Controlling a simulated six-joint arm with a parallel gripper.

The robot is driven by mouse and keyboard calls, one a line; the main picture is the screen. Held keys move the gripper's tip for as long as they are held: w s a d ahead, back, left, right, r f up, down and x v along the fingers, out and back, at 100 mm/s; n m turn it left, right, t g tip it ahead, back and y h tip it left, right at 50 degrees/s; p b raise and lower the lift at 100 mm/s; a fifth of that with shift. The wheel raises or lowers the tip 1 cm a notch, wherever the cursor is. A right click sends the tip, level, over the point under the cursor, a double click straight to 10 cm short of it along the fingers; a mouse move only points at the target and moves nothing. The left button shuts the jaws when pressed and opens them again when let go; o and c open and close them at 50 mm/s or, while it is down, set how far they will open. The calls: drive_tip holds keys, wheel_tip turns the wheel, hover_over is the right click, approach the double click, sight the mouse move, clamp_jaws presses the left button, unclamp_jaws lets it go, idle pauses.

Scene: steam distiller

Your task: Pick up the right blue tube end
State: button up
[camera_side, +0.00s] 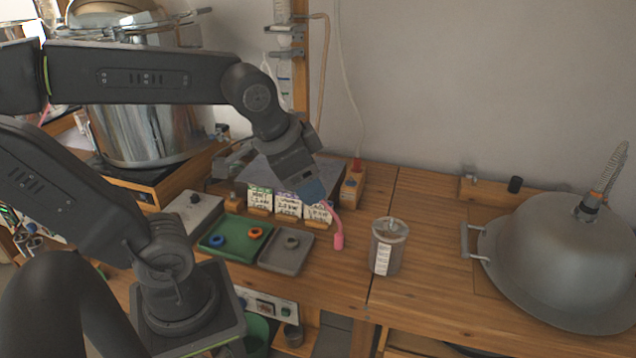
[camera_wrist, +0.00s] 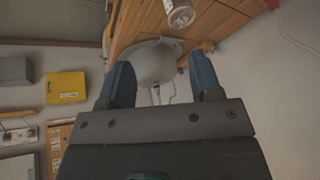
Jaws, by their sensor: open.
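My gripper (camera_side: 314,192) hangs in the side view above the back middle of the bench, its blue fingers pointing down and to the right. In the wrist view its two fingers (camera_wrist: 160,72) stand wide apart with nothing held between them. A pink hose piece (camera_side: 338,230) hangs or stands just right of the fingers in the side view; I cannot tell whether it touches them. I cannot make out a blue tube end for certain in either view. A blue ring (camera_side: 217,241) lies in the green tray (camera_side: 238,256), beside an orange ring (camera_side: 255,233).
A grey tray (camera_side: 271,265) sits right of the green one, with labelled cards (camera_side: 288,204) behind. A lidded jar (camera_side: 386,258) stands right of the gripper. A large metal dome (camera_side: 555,255) fills the right; it also shows in the wrist view (camera_wrist: 155,62). A steel pot (camera_side: 140,135) stands left.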

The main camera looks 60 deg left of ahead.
drive_tip(key=w+a+f+m+g+y, duration=0.25)
drive_tip(key=w+a+m, duration=0.25)
drive_tip(key=w+a, duration=0.35)
drive_tip(key=w+a+f+m+g+y, duration=0.1)
drive_tip(key=w+a+f+m, duration=0.2)
drive_tip(key=w+a+m, duration=0.55)
drive_tip(key=a+f+m, duration=0.1)
drive_tip(key=a+f, duration=0.3)
drive_tip(key=a, duration=0.1)
drive_tip(key=a+f+m+g, duration=0.1)
drive_tip(key=a+f, duration=0.4)
drive_tip(key=a+f+m, duration=0.1)
drive_tip(key=a+f, duration=0.4)
drive_tip(key=a, duration=0.1)
drive_tip(key=shift+w+f+g, duration=0.25)
drive_tip(key=shift+w+g, duration=0.05)
drive_tip(key=shift+g, duration=0.05)
drive_tip(key=shift+d+x, duration=0.2)
drive_tip(key=shift+x, duration=2.85)
drive_tip(key=shift+w, duration=0.2)
